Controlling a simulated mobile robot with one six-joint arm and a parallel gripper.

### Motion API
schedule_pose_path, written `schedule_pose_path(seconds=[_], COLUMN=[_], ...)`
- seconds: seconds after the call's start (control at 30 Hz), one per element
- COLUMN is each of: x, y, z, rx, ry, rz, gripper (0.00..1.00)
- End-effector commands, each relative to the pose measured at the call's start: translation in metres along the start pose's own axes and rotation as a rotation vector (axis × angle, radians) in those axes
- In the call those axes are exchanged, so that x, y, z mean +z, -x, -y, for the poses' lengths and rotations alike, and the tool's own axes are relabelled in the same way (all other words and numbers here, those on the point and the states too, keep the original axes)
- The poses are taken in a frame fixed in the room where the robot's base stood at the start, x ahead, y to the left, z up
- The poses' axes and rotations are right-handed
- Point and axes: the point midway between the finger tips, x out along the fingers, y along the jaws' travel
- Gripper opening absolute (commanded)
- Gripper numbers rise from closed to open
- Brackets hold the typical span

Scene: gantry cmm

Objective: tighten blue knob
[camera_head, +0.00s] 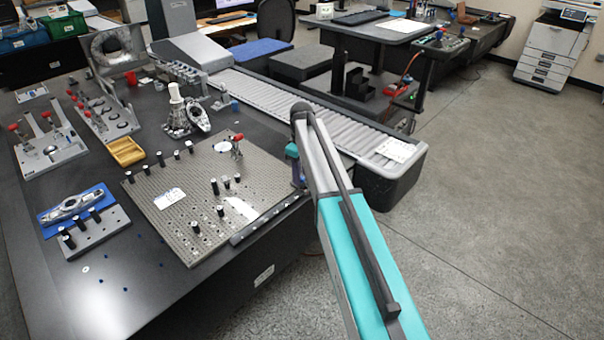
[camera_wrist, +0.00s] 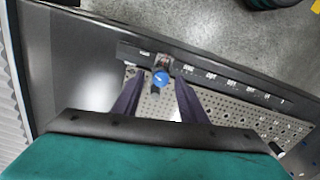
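The blue knob (camera_wrist: 161,77) shows in the wrist view as a small round blue cap on a dark fitting at the edge of the perforated plate (camera_wrist: 240,112). My gripper (camera_wrist: 158,82) is open, with one dark finger on each side of the knob in that view. A gap shows between the knob and each finger, and I cannot tell how far below the fingertips the knob lies. In the head view my gripper (camera_head: 298,178) hangs at the right edge of the plate (camera_head: 150,215), and the knob is hidden or too small to make out.
A dark rail with white labels (camera_wrist: 215,75) runs along the plate's edge beside the knob. Black posts (camera_head: 220,185) and a red-handled clamp (camera_head: 237,145) stand on the plate. A roller conveyor (camera_head: 300,110) lies behind. Open floor (camera_head: 490,180) is at right.

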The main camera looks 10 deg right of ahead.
Motion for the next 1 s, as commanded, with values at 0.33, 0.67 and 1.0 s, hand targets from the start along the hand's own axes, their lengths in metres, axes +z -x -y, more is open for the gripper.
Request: schedule_pose_path(seconds=[0.33, 0.67, 1.0], x=[-0.001, -0.001, -0.002], y=[0.027, 0.074, 0.121], z=[0.000, -0.001, -0.002], rx=[0.001, 0.002, 0.002], ry=[0.000, 0.000, 0.000], rz=[-0.001, -0.002, -0.001], gripper=[0.39, 0.39, 0.39])
